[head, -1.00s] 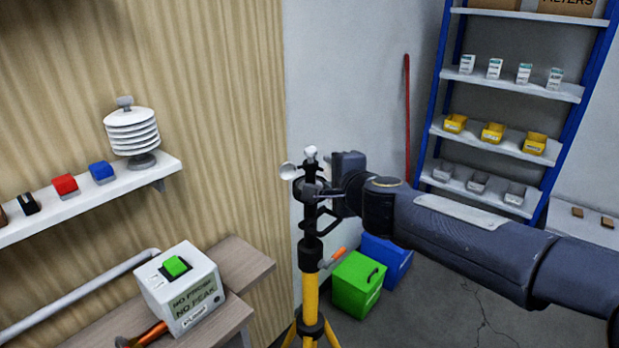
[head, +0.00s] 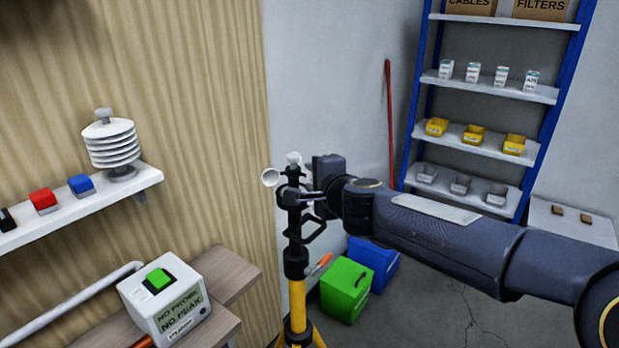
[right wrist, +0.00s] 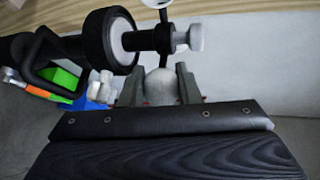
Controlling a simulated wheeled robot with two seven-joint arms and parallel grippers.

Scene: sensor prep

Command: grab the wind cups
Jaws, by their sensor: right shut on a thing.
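The wind cups (head: 270,178) sit on the black head at the top of a yellow tripod (head: 298,305) in the head view. One pale round cup shows to the left of the mast; others are partly hidden. My right gripper (head: 305,197) reaches in from the right at the height of the cups. In the right wrist view its two fingers (right wrist: 159,90) are shut on a whitish round cup (right wrist: 160,86), one finger on each side. The black mast with a pale knob (right wrist: 188,38) lies just beyond it. My left gripper is not in view.
A wall shelf (head: 90,207) with a white louvred shield (head: 110,145) and coloured blocks is at left, above a bench with a white box (head: 165,298). Green (head: 345,292) and blue (head: 375,262) bins stand behind the tripod. A blue rack (head: 490,90) is at right.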

